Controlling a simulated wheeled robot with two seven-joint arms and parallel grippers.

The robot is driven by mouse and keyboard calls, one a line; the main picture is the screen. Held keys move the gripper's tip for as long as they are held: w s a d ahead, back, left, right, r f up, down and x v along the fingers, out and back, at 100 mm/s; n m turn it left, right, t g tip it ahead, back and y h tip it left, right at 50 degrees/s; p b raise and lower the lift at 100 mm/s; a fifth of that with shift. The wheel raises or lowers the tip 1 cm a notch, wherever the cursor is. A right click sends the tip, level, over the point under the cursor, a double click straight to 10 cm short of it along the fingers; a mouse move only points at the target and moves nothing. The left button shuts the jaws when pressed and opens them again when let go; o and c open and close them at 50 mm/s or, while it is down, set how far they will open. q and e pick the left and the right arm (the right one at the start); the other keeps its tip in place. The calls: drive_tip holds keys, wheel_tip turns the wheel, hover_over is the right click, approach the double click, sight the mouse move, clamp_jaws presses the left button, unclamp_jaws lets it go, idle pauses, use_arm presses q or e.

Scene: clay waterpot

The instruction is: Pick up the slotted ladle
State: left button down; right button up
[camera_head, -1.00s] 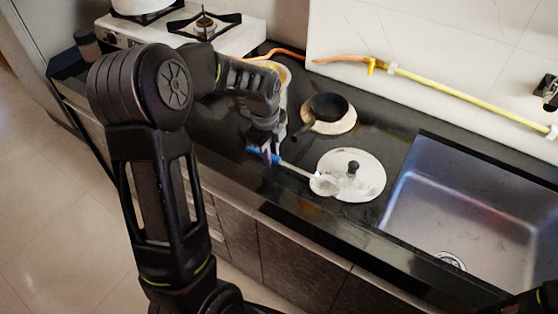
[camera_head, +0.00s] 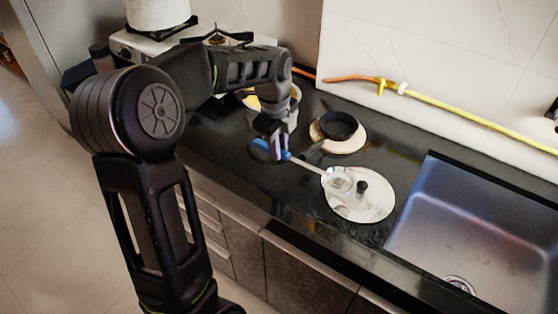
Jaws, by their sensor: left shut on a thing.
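The slotted ladle (camera_head: 310,166) has a blue handle and a pale shaft and head. My left gripper (camera_head: 277,148) is shut on its blue handle. The ladle's head (camera_head: 340,181) is in front of the round white lid (camera_head: 357,205) with a black knob, over its upper left part. I cannot tell how high the head is above the lid. My right gripper is not in view.
A small black pan (camera_head: 338,126) sits on a round wooden board (camera_head: 349,144) behind the ladle. A metal sink (camera_head: 480,215) is at the right. A gas stove (camera_head: 150,46) with a white pot (camera_head: 158,12) is at the back left. A yellow hose (camera_head: 450,112) runs along the wall.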

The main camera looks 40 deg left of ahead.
use_arm(q)
drive_tip(key=shift+r, duration=0.65)
drive_tip(key=shift+a, duration=0.1)
drive_tip(key=s+a+f+n+g+p, duration=0.1)
drive_tip(key=s+a+n+p, duration=0.3)
drive_tip(key=a+p, duration=0.5)
drive_tip(key=s+f+p, duration=0.1)
drive_tip(key=s+p, duration=0.1)
drive_tip(key=p, duration=0.1)
drive_tip(key=shift+s+a+n, duration=0.15)
drive_tip(key=shift+n, duration=0.25)
